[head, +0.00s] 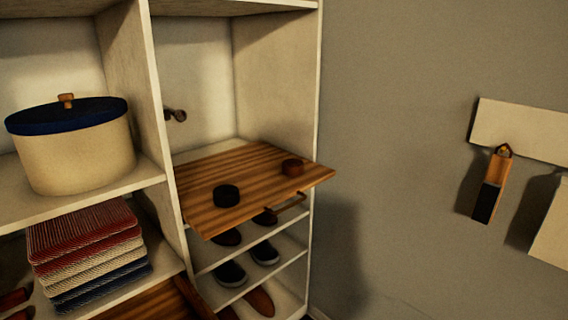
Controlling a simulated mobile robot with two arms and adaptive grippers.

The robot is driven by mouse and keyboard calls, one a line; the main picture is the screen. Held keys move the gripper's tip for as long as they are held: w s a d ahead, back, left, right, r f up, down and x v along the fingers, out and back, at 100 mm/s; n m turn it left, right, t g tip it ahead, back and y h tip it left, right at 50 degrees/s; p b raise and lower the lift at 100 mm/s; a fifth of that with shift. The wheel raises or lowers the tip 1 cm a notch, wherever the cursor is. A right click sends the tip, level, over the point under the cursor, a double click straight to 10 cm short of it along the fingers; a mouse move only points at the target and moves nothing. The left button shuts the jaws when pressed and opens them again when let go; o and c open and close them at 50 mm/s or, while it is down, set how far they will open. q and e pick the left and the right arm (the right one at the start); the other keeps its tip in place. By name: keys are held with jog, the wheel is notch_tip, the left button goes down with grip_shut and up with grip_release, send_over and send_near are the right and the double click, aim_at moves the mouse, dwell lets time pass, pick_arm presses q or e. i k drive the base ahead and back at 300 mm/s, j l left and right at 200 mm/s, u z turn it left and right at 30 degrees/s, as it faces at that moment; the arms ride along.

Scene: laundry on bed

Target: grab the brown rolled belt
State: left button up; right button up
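The brown rolled belt (293,167) lies on a striped wooden pull-out shelf (250,180), near its right side. A black roll (226,196) of similar shape lies on the same shelf, to the left and nearer the front. The two rolls are apart. Neither of my grippers shows in the head view, so their place relative to the belt cannot be seen.
The shelf juts out of a white cabinet, with a handle (290,204) at its front edge. Shoes (232,273) stand below. A cream box with a blue lid (72,145) and folded cloths (88,255) are at left. A wall rack (519,130) hangs at right.

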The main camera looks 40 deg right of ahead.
aim_at(290, 167)
jog(key=l+z, duration=0.1)
jog(key=z, duration=1.2)
